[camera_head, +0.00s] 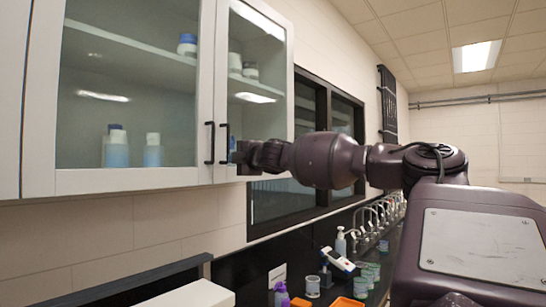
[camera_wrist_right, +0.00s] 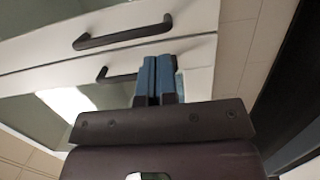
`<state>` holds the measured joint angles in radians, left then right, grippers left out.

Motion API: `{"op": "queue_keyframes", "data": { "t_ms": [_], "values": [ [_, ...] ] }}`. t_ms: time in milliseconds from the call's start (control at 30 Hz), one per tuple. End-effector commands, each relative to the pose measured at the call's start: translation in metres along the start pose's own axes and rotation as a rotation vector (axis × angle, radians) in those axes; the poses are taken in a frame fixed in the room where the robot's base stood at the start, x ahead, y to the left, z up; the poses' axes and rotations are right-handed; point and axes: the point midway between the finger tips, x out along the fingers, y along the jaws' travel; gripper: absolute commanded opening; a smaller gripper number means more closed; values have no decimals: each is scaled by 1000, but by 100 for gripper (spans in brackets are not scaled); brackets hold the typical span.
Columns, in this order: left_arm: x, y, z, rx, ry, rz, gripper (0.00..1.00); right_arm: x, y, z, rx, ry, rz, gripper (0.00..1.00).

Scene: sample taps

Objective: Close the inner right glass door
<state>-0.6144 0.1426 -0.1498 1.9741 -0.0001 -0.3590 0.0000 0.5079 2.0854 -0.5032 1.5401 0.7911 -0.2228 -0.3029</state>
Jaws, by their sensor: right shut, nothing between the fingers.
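The right glass door (camera_head: 221,92) has a white frame and a black bar handle (camera_head: 224,143). It looks flush or nearly flush with the left glass door (camera_head: 205,75); I cannot tell whether a small gap is left. My right gripper (camera_head: 245,154) is shut and empty in front of the right door's lower part, just right of its handle. In the right wrist view, the blue fingertips (camera_wrist_right: 158,70) are together in front of the white door frame, close to the two black handles (camera_wrist_right: 122,32). Contact cannot be told. My left gripper is out of view.
Bottles and jars (camera_head: 117,147) stand behind the glass. Below, a dark bench carries several taps (camera_head: 375,215), a pump bottle (camera_head: 341,243), small tubs and orange trays (camera_head: 350,303). A dark-framed window (camera_head: 306,105) is right of the cabinet.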

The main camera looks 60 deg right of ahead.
Motion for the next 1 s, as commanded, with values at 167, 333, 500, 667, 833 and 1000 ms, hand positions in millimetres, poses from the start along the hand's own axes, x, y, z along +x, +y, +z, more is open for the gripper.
{"op": "queue_keyframes", "data": {
  "t_ms": [167, 333, 500, 667, 833, 1000],
  "values": [
    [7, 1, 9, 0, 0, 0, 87, -13, -1, 29, -7, -9, 1, 0],
    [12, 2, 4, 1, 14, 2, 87, -26, 0, 56, -5, -8, 1, 0],
    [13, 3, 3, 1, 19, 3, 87, -35, 1, 76, -3, -6, 2, 0],
    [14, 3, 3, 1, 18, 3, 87, -39, 1, 85, -3, -4, 1, 0],
    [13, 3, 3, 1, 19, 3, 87, -40, 2, 86, -2, -4, 1, 0],
    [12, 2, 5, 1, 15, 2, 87, -40, 2, 86, -2, -4, 1, 0]
  ]
}}
